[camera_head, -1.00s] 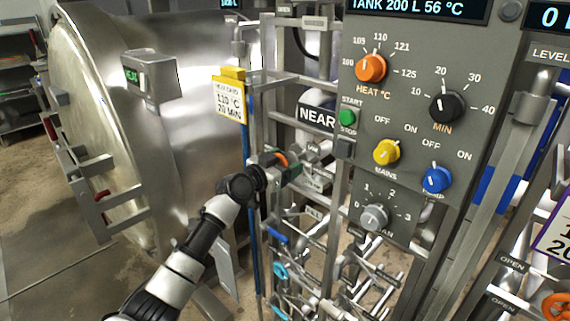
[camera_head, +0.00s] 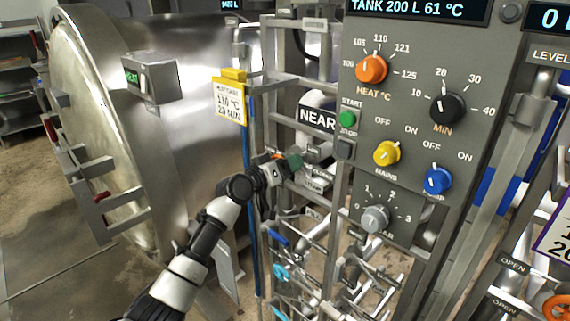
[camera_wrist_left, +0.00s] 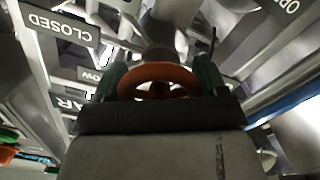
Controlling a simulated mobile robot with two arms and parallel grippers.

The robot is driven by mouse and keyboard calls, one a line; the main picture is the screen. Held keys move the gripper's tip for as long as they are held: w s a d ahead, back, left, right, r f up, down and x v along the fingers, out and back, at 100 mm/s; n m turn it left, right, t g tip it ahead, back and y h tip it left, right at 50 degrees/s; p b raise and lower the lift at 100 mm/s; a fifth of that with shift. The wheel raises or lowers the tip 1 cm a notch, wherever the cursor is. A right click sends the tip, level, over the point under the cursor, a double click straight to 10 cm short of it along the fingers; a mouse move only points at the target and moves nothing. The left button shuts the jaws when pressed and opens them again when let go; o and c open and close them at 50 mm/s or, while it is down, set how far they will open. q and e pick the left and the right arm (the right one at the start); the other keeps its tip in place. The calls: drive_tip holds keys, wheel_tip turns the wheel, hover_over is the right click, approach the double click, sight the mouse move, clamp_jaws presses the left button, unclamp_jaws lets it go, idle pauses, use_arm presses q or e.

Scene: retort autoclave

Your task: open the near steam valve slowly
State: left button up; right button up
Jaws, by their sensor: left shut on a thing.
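My left gripper (camera_head: 286,163) reaches into the pipe frame left of the control panel, beside the NEAR label (camera_head: 317,118). It is shut on the orange handwheel of the near steam valve, and only a sliver of the wheel (camera_head: 277,156) shows in the head view. In the left wrist view the orange wheel (camera_wrist_left: 150,69) sits between the two greenish fingers. A CLOSED plate (camera_wrist_left: 62,38) is at upper left there, and a partly cut plate starting with OP (camera_wrist_left: 285,5) at upper right. The valve's pointer cannot be read. My right gripper is not in view.
The grey control panel (camera_head: 410,215) with coloured knobs stands right of the gripper; its display reads TANK 200 L 61 °C. The large steel autoclave (camera_head: 185,120) is on the left. A yellow-topped tag (camera_head: 230,100) and a blue upright pole (camera_head: 252,220) stand close by the arm.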

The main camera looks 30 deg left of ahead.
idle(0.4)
use_arm(q)
drive_tip(key=o, duration=0.9)
drive_tip(key=b+v, duration=0.2)
drive_tip(key=v, duration=0.9)
drive_tip(key=shift+b, duration=0.3)
drive_tip(key=shift+w+f, duration=0.1)
